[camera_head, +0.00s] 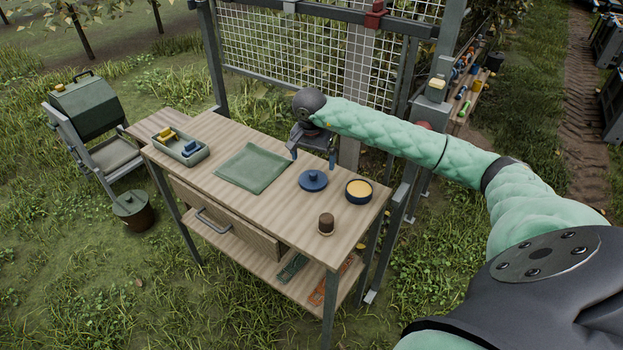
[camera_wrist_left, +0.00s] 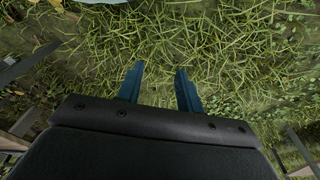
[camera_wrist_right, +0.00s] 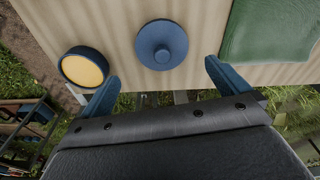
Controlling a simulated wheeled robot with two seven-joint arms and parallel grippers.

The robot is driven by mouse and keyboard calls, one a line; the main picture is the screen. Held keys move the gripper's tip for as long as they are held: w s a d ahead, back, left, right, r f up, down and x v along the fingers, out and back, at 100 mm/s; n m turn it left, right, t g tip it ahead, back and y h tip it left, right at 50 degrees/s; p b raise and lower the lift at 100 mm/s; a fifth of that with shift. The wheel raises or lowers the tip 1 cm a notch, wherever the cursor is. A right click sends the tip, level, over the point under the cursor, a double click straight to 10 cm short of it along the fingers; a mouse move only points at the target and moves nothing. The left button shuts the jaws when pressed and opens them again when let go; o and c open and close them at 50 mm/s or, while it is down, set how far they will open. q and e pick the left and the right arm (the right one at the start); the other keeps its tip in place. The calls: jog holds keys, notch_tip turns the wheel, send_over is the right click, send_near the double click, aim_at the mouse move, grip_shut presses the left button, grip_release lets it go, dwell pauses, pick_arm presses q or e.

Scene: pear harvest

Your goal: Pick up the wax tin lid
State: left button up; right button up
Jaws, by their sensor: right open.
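The wax tin lid (camera_head: 313,180) is a round dark blue disc with a knob on top. It lies on the wooden table, left of the open wax tin (camera_head: 359,190), which has a blue rim and yellow wax inside. My right gripper (camera_head: 313,162) is open and empty above the back edge of the table, just behind the lid. In the right wrist view the lid (camera_wrist_right: 161,45) shows ahead of and between the two open fingers (camera_wrist_right: 160,75), apart from both. The wax tin (camera_wrist_right: 84,68) is beyond the left finger. My left gripper (camera_wrist_left: 160,85) is open and empty over grass.
The wooden table (camera_head: 225,195) also holds a green cloth (camera_head: 253,167), a tray (camera_head: 181,149) with yellow and blue items, and a small brown jar (camera_head: 326,224) near the front right. A wire mesh frame (camera_head: 290,45) and posts stand behind the table.

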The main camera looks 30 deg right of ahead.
aim_at(313, 173)
jog(key=shift+w+d+f+p, duration=0.15)
jog(key=shift+f+p, duration=0.4)
jog(key=shift+f, duration=0.65)
jog(key=f+p, duration=0.3)
jog(key=f, duration=0.1)
jog(key=shift+w+d+f, duration=0.1)
jog(key=shift+w+d, duration=0.1)
jog(key=shift+w, duration=0.1)
pick_arm(q)
notch_tip(313, 173, down, 10)
jog(key=s+a, duration=0.2)
jog(key=a, duration=0.1)
jog(key=shift+t, duration=0.4)
pick_arm(e)
jog(key=shift+f, duration=0.5)
pick_arm(q)
jog(key=shift+s+r, duration=0.1)
pick_arm(e)
jog(key=c, duration=0.9)
